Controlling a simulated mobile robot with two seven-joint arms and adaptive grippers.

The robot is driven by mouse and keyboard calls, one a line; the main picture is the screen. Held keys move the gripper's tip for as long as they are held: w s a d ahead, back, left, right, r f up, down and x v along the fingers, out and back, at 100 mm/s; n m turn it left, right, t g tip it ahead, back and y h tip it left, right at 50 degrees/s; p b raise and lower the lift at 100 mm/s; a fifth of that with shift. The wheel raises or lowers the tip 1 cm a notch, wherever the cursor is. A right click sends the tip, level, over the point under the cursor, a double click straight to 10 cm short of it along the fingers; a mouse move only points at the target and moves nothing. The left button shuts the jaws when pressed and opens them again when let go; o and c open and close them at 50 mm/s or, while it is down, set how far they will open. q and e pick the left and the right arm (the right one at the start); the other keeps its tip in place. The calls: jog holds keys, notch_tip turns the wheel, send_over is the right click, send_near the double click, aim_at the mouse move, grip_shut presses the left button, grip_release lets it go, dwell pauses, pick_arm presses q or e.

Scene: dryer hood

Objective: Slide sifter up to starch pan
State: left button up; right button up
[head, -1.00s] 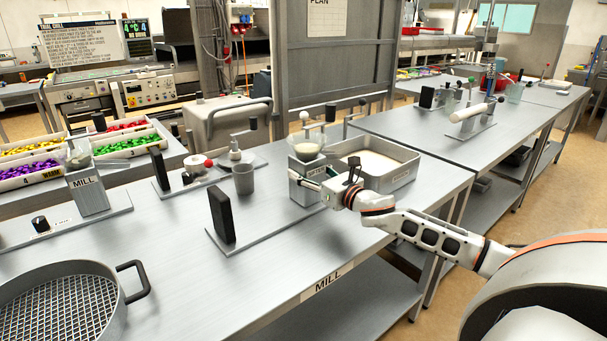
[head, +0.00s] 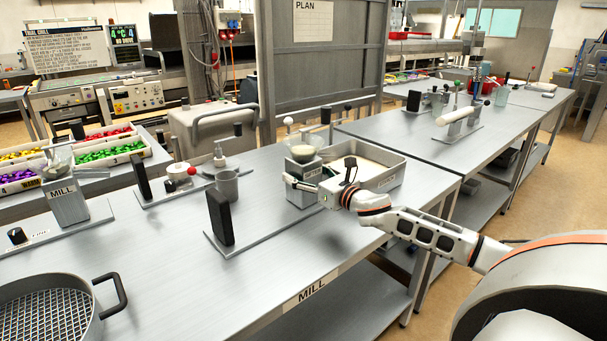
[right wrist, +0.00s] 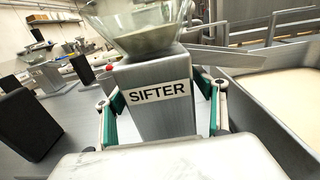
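The sifter (head: 304,171) is a grey metal box with a clear bowl of pale powder on top, standing upright on the long steel table. Its label shows in the right wrist view (right wrist: 158,92). The starch pan (head: 384,181) is a shallow steel tray of cream-white starch, just right of the sifter; its near wall also fills the right side of the wrist view (right wrist: 262,132). My right gripper (head: 308,185) is closed around the sifter body, with a green-padded finger on each side in the wrist view (right wrist: 161,118). My left gripper is out of view.
Left of the sifter stand a grey cup (head: 227,184), an upright black block (head: 220,217) and a mill (head: 67,201). A large round sieve (head: 50,312) lies at the front left. The table's middle front is clear.

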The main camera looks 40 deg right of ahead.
jog(key=shift+s, duration=0.15)
jog(key=s, duration=0.8)
jog(key=shift+s+d+f, duration=0.15)
jog(key=shift+s+d, duration=0.05)
jog(key=shift+s, duration=0.05)
jog(key=shift+s+d, duration=0.15)
jog(key=shift+s, duration=1.45)
jog(key=shift+s, duration=0.1)
